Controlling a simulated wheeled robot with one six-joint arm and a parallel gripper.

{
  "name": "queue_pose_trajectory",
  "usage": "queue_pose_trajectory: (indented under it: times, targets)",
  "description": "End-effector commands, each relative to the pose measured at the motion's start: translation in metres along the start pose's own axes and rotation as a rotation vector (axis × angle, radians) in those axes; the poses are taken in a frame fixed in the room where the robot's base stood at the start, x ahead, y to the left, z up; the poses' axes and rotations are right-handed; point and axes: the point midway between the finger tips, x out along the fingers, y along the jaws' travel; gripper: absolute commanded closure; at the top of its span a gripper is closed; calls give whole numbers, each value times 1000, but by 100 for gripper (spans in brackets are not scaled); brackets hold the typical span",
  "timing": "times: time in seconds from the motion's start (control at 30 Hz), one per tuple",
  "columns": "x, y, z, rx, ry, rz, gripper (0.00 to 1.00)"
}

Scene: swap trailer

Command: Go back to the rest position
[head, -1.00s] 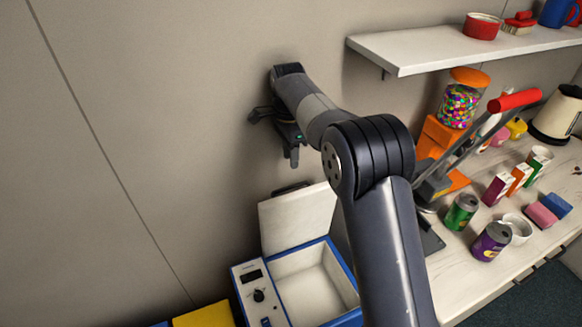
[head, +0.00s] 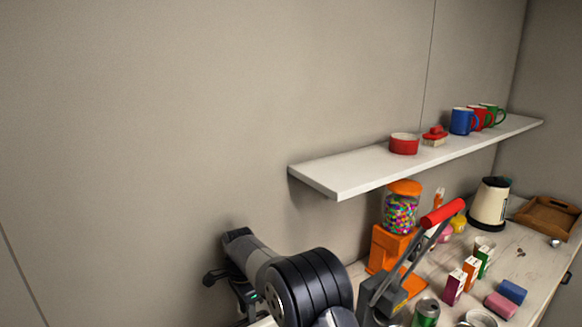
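My gripper (head: 230,298) is at the lower left of the head view, in front of the bare wall. Its two dark fingers stand apart, and I see nothing between them. My arm (head: 308,288) runs from it to the bottom edge of the picture. The lower part of the arm is out of view.
A white shelf (head: 345,180) on the wall holds a red bowl (head: 404,144), a brush (head: 434,137) and mugs (head: 462,121). The table (head: 449,284) at right bears a gumball machine (head: 401,212), a red-handled press (head: 441,213), a kettle (head: 489,204), cartons and a tray (head: 548,217).

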Motion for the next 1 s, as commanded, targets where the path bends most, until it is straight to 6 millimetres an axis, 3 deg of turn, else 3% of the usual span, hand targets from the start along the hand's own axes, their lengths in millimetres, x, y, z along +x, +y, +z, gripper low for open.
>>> queue_pose_trajectory:
  times: [0.13,0.67,0.87,1.0]
  targets:
    - [19,1,0,0,0,1,67]
    - [17,8,-1,0,0,-2,67]
    - [7,7,-5,11,0,-9,67]
    - [-10,5,-11,33,0,-22,67]
